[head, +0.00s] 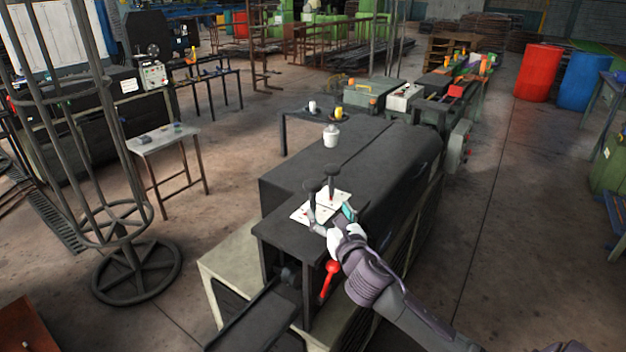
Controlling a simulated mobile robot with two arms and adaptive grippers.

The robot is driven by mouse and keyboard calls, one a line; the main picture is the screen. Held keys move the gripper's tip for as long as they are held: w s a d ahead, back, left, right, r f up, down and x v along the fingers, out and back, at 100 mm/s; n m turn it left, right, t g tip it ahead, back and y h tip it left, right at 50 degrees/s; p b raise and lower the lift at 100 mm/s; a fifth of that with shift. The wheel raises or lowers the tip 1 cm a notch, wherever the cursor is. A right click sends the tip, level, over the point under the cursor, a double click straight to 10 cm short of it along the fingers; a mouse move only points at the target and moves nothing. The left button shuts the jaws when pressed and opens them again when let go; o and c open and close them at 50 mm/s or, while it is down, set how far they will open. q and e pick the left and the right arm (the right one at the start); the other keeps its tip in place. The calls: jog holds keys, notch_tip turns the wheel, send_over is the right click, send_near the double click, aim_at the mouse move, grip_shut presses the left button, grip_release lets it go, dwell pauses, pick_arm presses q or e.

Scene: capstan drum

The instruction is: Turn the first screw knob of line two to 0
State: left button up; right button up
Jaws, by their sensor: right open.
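Two black screw knobs stand upright on white marked plates (300,214) on top of the dark machine. The nearer knob (311,187) is at the left and the farther knob (331,171) is a little to the right. I cannot read the marks on the plates, nor tell which knob belongs to line two. My right gripper (331,215) is open at the near edge of the plates, just below the nearer knob in the picture. I cannot tell whether a finger touches that knob's stem. My left gripper is not in view.
A red-handled lever (329,279) is on the machine's near end, below my right gripper. A white pot (330,136) stands on the far part of the machine top (300,178). A tall round metal cage (128,240) stands at the left.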

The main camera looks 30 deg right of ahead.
aim_at(316, 189)
jog(key=x, duration=0.5)
jog(key=shift+w+d+p, duration=0.15)
jog(key=shift+w+p, duration=0.15)
jog(key=shift+p, duration=0.1)
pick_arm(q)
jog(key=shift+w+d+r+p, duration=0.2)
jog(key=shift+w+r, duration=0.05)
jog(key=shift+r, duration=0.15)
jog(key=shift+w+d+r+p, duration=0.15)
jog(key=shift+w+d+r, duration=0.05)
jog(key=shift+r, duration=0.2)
pick_arm(e)
jog(key=x, duration=0.7)
jog(key=shift+w+d+f, duration=0.1)
jog(key=shift+w, duration=0.2)
jog(key=c, duration=1.2)
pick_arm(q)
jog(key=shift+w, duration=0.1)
